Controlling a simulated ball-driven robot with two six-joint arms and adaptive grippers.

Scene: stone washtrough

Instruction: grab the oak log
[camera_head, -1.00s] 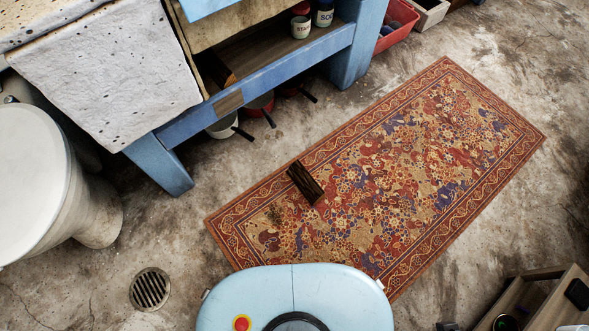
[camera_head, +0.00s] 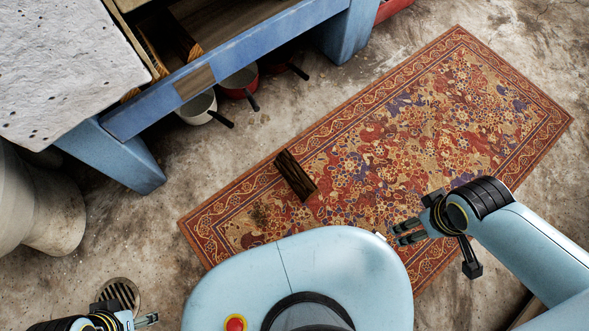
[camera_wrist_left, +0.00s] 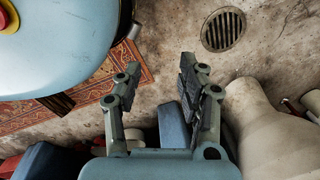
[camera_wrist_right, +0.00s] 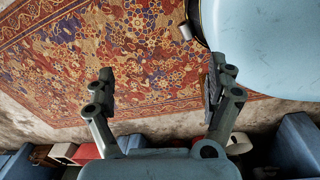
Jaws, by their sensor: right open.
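The oak log (camera_head: 296,175) is a short dark brown piece lying on the patterned red rug (camera_head: 500,75), near its left long edge. Part of it also shows at the left of the left wrist view (camera_wrist_left: 57,104). My right gripper (camera_head: 403,232) is open and empty, above the rug to the lower right of the log and apart from it. My left gripper (camera_head: 148,319) is at the bottom left, far from the log; its fingers (camera_wrist_left: 160,75) stand apart with nothing between them.
A blue bench (camera_head: 225,70) stands beyond the log, with a white pan (camera_head: 195,108) and a red pan (camera_head: 240,80) under it. A white ceramic pedestal (camera_head: 50,215) is at the left. A floor drain (camera_head: 120,292) lies near my left gripper. The rug around the log is clear.

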